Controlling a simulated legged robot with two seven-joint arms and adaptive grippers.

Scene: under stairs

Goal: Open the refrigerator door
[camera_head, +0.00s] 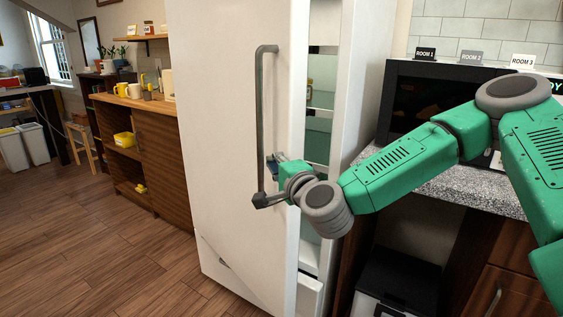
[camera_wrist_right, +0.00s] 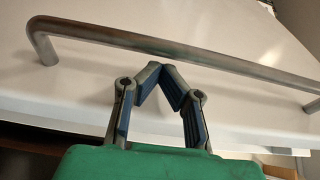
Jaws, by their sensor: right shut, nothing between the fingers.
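The white refrigerator door (camera_head: 222,130) stands partly open, with a gap at its right edge where shelves show inside the refrigerator (camera_head: 320,100). Its long grey metal handle (camera_head: 260,110) runs upright on the door's front; the handle also shows as a slanting bar in the right wrist view (camera_wrist_right: 190,55). My right gripper (camera_head: 274,162) is at the lower part of the handle, near the door's open edge. In the right wrist view my right gripper (camera_wrist_right: 160,70) is shut and empty, its tips close to the bar; I cannot tell if they touch it. My left gripper is not in view.
A granite counter (camera_head: 455,190) with a black microwave (camera_head: 405,95) stands to the right of the refrigerator, under my right arm. A wooden cabinet (camera_head: 165,160) stands left of the door. The wooden floor (camera_head: 110,250) in front and to the left is clear.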

